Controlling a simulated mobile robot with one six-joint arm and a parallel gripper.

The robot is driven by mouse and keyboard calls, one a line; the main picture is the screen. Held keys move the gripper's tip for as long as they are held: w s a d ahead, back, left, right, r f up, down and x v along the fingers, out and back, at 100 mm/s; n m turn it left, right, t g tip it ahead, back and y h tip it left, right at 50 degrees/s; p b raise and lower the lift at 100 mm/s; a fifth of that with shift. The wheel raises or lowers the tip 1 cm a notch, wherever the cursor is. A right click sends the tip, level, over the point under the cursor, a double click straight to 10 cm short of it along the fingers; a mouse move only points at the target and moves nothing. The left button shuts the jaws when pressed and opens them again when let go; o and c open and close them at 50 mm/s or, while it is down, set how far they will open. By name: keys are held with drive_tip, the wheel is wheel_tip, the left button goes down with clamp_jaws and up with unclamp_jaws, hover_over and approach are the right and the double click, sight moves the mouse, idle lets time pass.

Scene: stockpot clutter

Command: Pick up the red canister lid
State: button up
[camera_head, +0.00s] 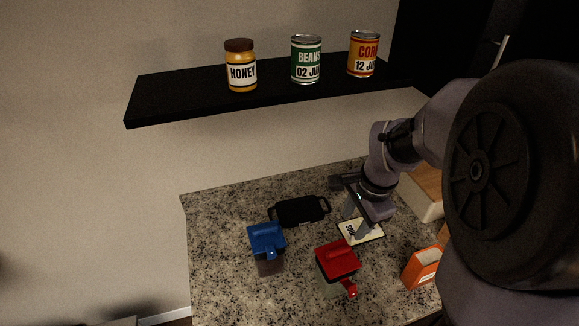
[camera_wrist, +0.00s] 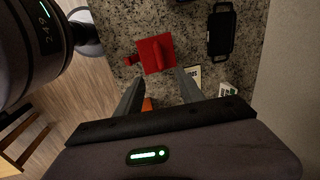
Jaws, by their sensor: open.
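The red canister lid (camera_head: 338,260) sits on a clear canister (camera_head: 333,287) near the front of the granite counter. In the wrist view the red lid (camera_wrist: 155,53) shows from above, ahead of the fingertips, with a raised handle in its middle and a small tab at one side. My gripper (camera_head: 355,222) is behind and slightly right of the lid in the head view, above the counter. In the wrist view its two fingers (camera_wrist: 161,75) are spread apart with nothing between them. A gap remains between gripper and lid.
A blue-lidded canister (camera_head: 266,240) stands left of the red one. A black tray (camera_head: 299,211) lies behind. A white card (camera_head: 361,231) lies below my gripper. An orange box (camera_head: 422,267) stands at right. A black shelf (camera_head: 180,97) above holds a honey jar (camera_head: 240,66) and two cans.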

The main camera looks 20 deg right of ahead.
sight(342, 250)
drive_tip(key=w+f, duration=0.1)
drive_tip(key=f, duration=0.4)
drive_tip(key=w+f+b, duration=0.1)
drive_tip(key=f, duration=0.5)
drive_tip(key=w+f+b, duration=0.1)
drive_tip(key=f, duration=0.4)
drive_tip(key=shift+w+d+f, duration=0.15)
drive_tip(key=shift+f, duration=0.05)
drive_tip(key=shift+r, duration=0.1)
drive_tip(key=shift+c, duration=0.5)
clamp_jaws()
